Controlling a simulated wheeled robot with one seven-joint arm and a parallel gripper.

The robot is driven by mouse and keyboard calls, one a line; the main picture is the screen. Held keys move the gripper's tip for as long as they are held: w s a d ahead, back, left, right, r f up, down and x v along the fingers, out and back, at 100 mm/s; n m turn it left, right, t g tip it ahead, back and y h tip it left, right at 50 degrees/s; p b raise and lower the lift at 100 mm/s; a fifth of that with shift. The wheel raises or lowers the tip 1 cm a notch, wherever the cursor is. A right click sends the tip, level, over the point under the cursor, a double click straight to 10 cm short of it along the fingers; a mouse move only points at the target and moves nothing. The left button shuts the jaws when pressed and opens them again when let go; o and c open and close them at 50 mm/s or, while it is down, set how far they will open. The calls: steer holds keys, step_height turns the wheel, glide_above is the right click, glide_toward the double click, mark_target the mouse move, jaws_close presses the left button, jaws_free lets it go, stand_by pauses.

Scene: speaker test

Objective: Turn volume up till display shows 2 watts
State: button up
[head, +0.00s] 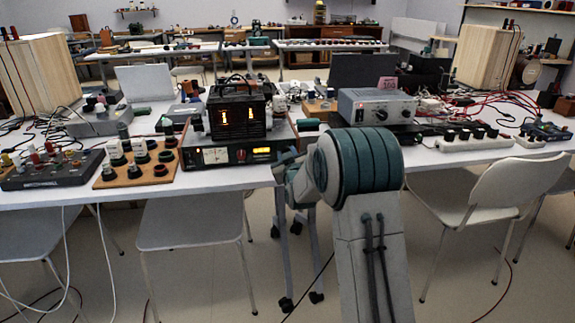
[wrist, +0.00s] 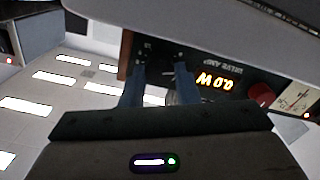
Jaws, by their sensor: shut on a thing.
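The valve amp (head: 228,155) sits at the table's front edge, a dark-fronted unit with a pale meter and a lit display (head: 262,150). In the wrist view its front panel (wrist: 215,58) appears upside down. The glowing display (wrist: 214,82) there reads 0.0 W. My gripper (wrist: 160,66) has its two blue-grey fingers at the panel beside the display, shut on the volume knob. The knob itself is dark and mostly hidden between the fingers. In the head view my arm reaches the amp's right end, and the fingertips are not clear.
A red knob (wrist: 262,95) and the meter (wrist: 296,97) lie beyond the display. A black unit with glowing tubes (head: 238,116) stands on the amp. A grey box (head: 376,106) is to the right. Chairs (head: 190,222) stand in front of the table.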

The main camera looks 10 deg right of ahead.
steer(key=m+b, duration=0.3)
steer(key=m, duration=0.1)
steer(key=shift+f+b, duration=0.15)
steer(key=shift+b, duration=0.2)
steer(key=shift+m+b, duration=0.6)
steer(key=shift+m, duration=0.3)
steer(key=o, duration=1)
steer(key=shift+s, duration=0.1)
steer(key=s+p, duration=0.1)
steer(key=s, duration=1.2)
steer(key=shift+s, duration=0.35)
